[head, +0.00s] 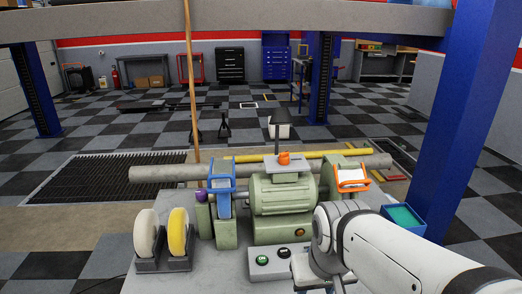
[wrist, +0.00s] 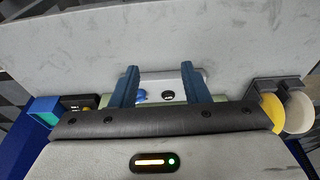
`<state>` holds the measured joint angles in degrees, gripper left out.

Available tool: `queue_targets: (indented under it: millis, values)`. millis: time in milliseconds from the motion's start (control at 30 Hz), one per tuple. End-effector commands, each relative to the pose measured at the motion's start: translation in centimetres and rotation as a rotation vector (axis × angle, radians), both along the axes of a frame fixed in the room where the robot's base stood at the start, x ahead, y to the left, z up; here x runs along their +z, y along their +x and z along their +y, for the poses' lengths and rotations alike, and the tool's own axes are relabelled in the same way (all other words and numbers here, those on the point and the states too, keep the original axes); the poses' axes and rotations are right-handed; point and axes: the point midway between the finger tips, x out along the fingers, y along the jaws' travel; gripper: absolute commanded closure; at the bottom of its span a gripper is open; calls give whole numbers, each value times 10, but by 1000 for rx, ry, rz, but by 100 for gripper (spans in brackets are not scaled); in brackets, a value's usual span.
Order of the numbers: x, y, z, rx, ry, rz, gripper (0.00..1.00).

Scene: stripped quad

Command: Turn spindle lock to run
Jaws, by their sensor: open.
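A green bench grinder (head: 282,197) stands on a grey bench top. On its top plate sits an orange knob (head: 284,157), and a small orange-brown knob (head: 300,232) is low on its front. A purple knob (head: 202,196) is at its left end. I cannot read any lock or run marking, so I cannot tell which part is the spindle lock. My gripper (wrist: 160,66) is open and empty, with two blue fingers apart over the bench. In the head view my arm hides the grinder's lower right side, and the fingers do not show clearly.
A grey switch box (head: 283,261) with a green and a black button is in front of the grinder. White (head: 146,233) and yellow (head: 178,231) wheels stand in holders at left. A teal-lined blue bin (head: 403,217) and a blue post (head: 470,110) are at right.

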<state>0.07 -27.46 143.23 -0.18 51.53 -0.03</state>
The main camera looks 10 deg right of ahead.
Motion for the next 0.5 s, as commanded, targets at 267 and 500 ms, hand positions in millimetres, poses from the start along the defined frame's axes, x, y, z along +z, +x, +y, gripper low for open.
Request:
queue_targets:
  millis: [267, 500]
  values:
    - [66, 68, -8, -151, -23, 13, 48]
    - [136, 190, -4, -418, -66, -7, 48]
